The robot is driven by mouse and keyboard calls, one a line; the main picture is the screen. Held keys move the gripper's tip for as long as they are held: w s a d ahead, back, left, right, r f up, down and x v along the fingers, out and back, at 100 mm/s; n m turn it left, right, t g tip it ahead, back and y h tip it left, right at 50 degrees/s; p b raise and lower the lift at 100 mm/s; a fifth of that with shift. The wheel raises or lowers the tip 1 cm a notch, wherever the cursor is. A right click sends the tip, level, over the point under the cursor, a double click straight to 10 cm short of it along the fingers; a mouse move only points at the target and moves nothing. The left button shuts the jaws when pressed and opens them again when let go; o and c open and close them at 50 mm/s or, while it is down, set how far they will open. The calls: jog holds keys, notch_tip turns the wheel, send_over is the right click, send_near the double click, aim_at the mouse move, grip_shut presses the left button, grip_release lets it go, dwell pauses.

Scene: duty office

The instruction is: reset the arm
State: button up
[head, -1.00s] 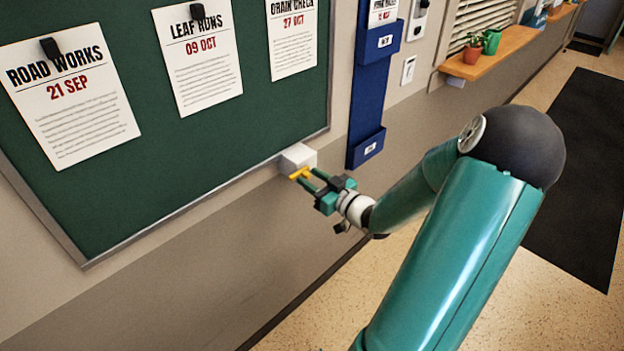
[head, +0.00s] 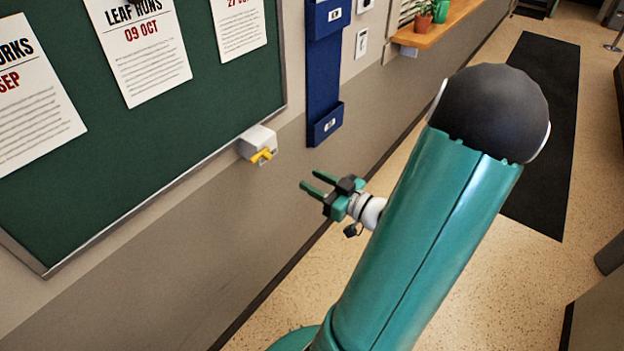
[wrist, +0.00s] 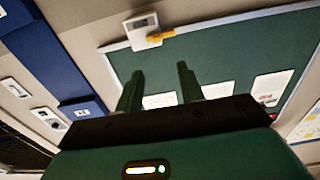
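My gripper (head: 316,188) is open and empty, with its two green fingers apart. It is in free air in front of the wall, to the right of and below a white box with a yellow handle. The fingers (wrist: 158,85) also show in the wrist view with nothing between them. The white box (head: 254,140) is on the wall at the lower right corner of the green board, and its yellow handle (head: 262,156) sticks out. The box (wrist: 140,26) and the handle (wrist: 160,36) show beyond the fingers in the wrist view, clear of them.
The green notice board (head: 215,105) carries several pinned sheets. A blue wall holder (head: 323,85) hangs right of the box. A wooden shelf (head: 440,30) with plant pots juts from the wall farther on. A black mat (head: 545,120) lies on the open floor.

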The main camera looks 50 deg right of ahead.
dwell(0.4)
jog(key=w+g+h, duration=0.2)
jog(key=w+g, duration=0.1)
jog(key=w, duration=0.3)
jog(key=w+a+r+g+h, duration=0.4)
jog(key=w+a+r+g, duration=0.1)
jog(key=a+r, duration=0.3)
jog(key=s+a+r+g+y, duration=0.2)
jog(key=s+a, duration=0.4)
jog(key=a, duration=0.6)
jog(key=s+a+r+g+y, duration=0.2)
jog(key=s+a, duration=0.4)
jog(key=a, duration=0.5)
jog(key=shift+s+a+r+y, duration=0.15)
jog(key=shift+a+r+y, duration=0.2)
jog(key=shift+r+y, duration=0.3)
jog(key=shift+d+f+m, duration=0.1)
jog(key=shift+d+m, duration=0.15)
jog(key=shift+m, duration=0.05)
